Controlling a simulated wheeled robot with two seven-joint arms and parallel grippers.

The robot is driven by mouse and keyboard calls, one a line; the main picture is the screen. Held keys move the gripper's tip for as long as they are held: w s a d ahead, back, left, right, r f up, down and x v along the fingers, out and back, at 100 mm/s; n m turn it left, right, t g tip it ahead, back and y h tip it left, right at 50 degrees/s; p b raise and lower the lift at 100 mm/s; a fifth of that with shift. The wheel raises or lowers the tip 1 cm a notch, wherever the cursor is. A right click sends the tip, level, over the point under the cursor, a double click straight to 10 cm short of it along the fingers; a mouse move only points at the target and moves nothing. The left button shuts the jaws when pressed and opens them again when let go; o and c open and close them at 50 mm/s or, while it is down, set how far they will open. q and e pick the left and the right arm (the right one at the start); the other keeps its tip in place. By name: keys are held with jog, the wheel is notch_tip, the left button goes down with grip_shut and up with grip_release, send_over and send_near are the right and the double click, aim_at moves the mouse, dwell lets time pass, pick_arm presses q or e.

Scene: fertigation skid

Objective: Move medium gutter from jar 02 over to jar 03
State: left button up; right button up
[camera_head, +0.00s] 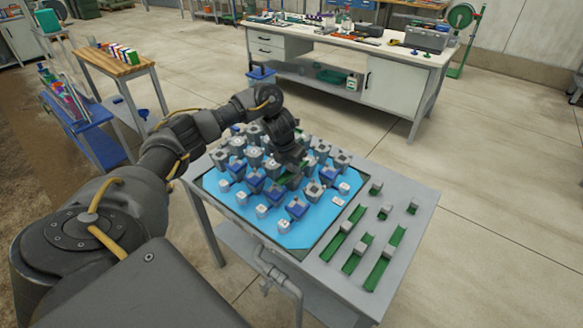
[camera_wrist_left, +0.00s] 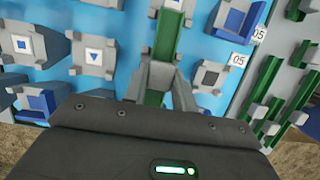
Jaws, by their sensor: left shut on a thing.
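My left gripper (camera_head: 290,168) is over the blue board among the grey and blue blocks. In the left wrist view its fingers (camera_wrist_left: 165,82) are shut on a green gutter (camera_wrist_left: 167,38). The gutter runs up from between the fingers towards a grey block at the top edge, and I cannot tell whether its far end touches that block. In the head view the arm and hand hide most of the held gutter. Jars 02 and 03 cannot be told apart, as the only labels I can read say 05 (camera_wrist_left: 237,60). My right gripper is not in view.
The blue board (camera_head: 285,238) on the grey table is crowded with blocks. Spare green gutters (camera_head: 384,258) and small grey-green pieces (camera_head: 375,188) lie on the table's right side. A white workbench (camera_head: 345,48) stands behind, with open floor between.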

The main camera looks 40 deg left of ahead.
pick_arm(q)
jog(key=shift+f, duration=0.25)
jog(key=shift+f, duration=0.1)
jog(key=o, duration=1)
jog(key=shift+f, duration=0.1)
